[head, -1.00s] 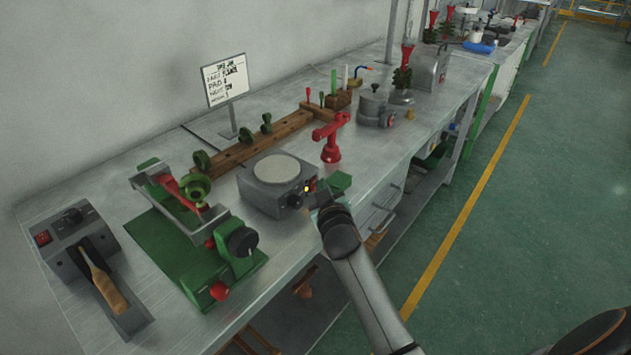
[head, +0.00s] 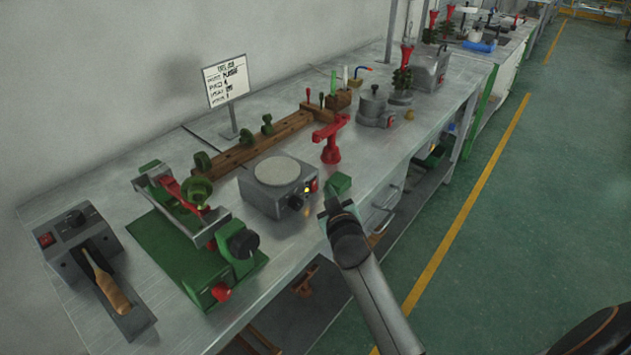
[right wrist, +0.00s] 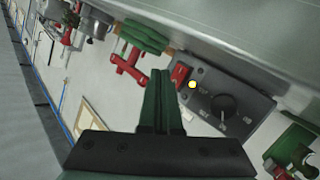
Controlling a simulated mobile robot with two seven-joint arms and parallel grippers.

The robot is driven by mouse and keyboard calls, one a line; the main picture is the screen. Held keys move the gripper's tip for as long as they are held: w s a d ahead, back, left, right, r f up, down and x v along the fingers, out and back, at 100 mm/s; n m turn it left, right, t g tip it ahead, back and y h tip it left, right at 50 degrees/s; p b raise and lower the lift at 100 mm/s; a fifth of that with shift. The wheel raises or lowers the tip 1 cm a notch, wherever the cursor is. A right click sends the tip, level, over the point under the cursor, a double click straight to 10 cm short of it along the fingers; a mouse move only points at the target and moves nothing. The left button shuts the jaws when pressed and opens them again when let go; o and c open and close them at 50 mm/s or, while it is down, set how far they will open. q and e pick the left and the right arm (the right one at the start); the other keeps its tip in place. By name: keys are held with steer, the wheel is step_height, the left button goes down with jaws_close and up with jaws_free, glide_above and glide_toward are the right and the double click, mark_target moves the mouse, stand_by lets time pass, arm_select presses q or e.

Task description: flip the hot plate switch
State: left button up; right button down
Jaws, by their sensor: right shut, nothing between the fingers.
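The hot plate (head: 270,197) is a grey box with a round pale top, standing near the front edge of the bench. Its front has a black knob (head: 295,203), a lit yellow lamp (head: 307,190) and a red switch (head: 314,185). In the right wrist view the switch (right wrist: 180,75), lamp (right wrist: 192,85) and knob (right wrist: 224,106) show clearly. My right gripper (head: 325,208) is shut and empty, in front of the switch and apart from it. Its closed fingers (right wrist: 161,78) point towards the panel beside the switch. My left gripper is out of view.
A green clamp fixture (head: 190,245) stands to the left, with a grey soldering-type unit (head: 75,245) beyond. The aisle floor at right is clear.

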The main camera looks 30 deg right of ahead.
steer(key=shift+s+d+f+p, duration=0.1)
steer(key=shift+s+d+p, duration=0.15)
steer(key=shift+s, duration=0.4)
steer(key=shift+s+d+f+p, duration=0.1)
steer(key=shift+s+d+p, duration=0.2)
steer(key=shift+s, duration=0.35)
steer(key=shift+s+d+p, duration=0.2)
steer(key=shift+s+d, duration=0.05)
steer(key=shift+s, duration=0.4)
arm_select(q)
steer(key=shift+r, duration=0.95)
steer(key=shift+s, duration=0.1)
arm_select(e)
steer(key=shift+f, duration=0.1)
